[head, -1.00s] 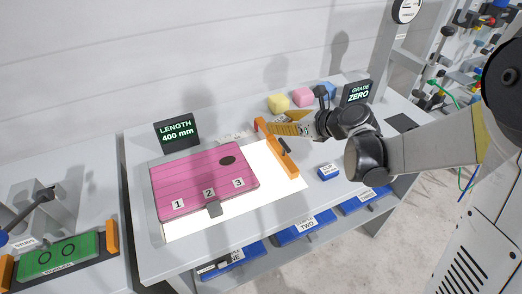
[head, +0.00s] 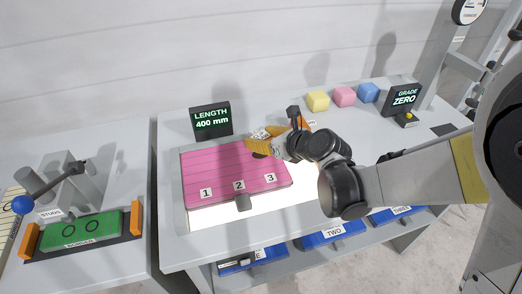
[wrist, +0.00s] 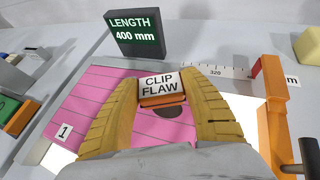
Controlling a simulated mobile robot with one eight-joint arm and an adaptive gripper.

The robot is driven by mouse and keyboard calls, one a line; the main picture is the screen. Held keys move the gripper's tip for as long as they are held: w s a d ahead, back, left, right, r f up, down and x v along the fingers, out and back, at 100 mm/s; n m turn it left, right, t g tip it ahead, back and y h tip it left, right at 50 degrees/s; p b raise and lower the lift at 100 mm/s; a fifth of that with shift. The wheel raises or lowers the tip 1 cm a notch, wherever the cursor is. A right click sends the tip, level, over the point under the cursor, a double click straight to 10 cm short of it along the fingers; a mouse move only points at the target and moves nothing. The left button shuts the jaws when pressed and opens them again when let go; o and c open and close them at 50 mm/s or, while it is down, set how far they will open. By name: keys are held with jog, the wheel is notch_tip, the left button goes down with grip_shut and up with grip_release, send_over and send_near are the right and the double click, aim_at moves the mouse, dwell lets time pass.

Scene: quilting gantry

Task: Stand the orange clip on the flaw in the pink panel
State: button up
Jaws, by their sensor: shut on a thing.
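The pink panel (head: 225,178) lies on a lit white surface on the table, with number tags 1, 2 and 3 along its near side. My gripper (wrist: 162,92) is shut on the orange clip (wrist: 163,101), which bears a white label reading "CLIP FLAW". The clip is over the panel beside the dark spot; I cannot tell whether it touches the panel. In the head view, my gripper (head: 254,147) is over the panel's far right part.
A black sign (head: 211,121) reading "LENGTH 400 mm" stands behind the panel. An orange bar (wrist: 270,90) stands to the right. Yellow, pink and blue blocks (head: 344,96) sit at the back right. A green board (head: 82,230) lies on the left table.

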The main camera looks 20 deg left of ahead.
jog(key=shift+f+b, duration=0.95)
jog(key=shift+f, duration=1)
jog(key=shift+f, duration=0.1)
jog(key=shift+f, duration=0.15)
jog(key=o, duration=1.1)
